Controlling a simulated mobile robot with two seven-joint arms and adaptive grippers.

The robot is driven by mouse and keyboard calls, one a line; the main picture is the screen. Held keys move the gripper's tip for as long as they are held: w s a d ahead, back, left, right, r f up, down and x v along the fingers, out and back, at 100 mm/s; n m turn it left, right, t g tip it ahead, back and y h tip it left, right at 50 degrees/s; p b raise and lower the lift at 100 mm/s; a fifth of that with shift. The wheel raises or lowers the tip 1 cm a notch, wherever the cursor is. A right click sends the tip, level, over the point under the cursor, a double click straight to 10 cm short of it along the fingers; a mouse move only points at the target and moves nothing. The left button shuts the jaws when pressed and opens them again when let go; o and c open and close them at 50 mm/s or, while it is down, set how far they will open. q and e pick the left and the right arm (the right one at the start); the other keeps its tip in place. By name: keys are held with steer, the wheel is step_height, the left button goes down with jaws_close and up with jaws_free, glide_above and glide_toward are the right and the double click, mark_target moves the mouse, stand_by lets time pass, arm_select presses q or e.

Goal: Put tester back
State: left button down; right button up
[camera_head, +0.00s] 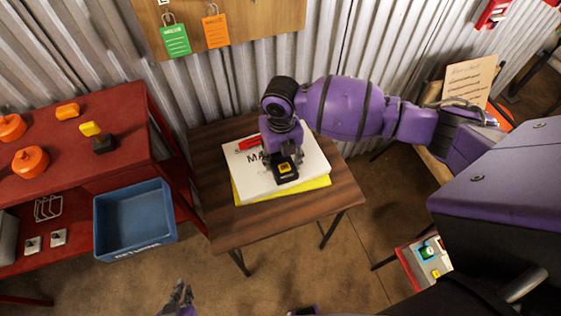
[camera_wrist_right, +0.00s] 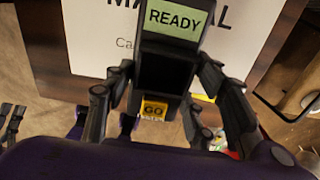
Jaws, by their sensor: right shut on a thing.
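The tester (camera_head: 287,172) is a small black device with a yellow button. In the right wrist view the tester (camera_wrist_right: 166,65) has a lit screen reading READY and a yellow GO button. My right gripper (camera_head: 284,158) is shut on it, with fingers along both sides. The tester is over the white manual (camera_head: 307,143) on the small wooden table; I cannot tell whether it touches the manual. My left gripper (camera_head: 181,293) is low in the head view, away from the table, and its opening is unclear.
A yellow item (camera_head: 318,184) lies under the manual on the wooden table (camera_head: 338,194). A blue bin (camera_head: 135,252) sits left of it, beside a red bench (camera_head: 60,143) holding orange items and a yellow-topped black block (camera_head: 100,140). Tags (camera_head: 175,40) hang above.

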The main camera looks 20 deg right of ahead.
mark_target(281, 158)
steer(key=shift+w+f, duration=0.2)
steer(key=shift+f, duration=1.5)
steer(key=shift+f, duration=0.1)
steer(key=o, duration=1.4)
steer(key=shift+d, duration=0.1)
step_height(281, 158, up, 12)
steer(key=shift+s+r, duration=0.1)
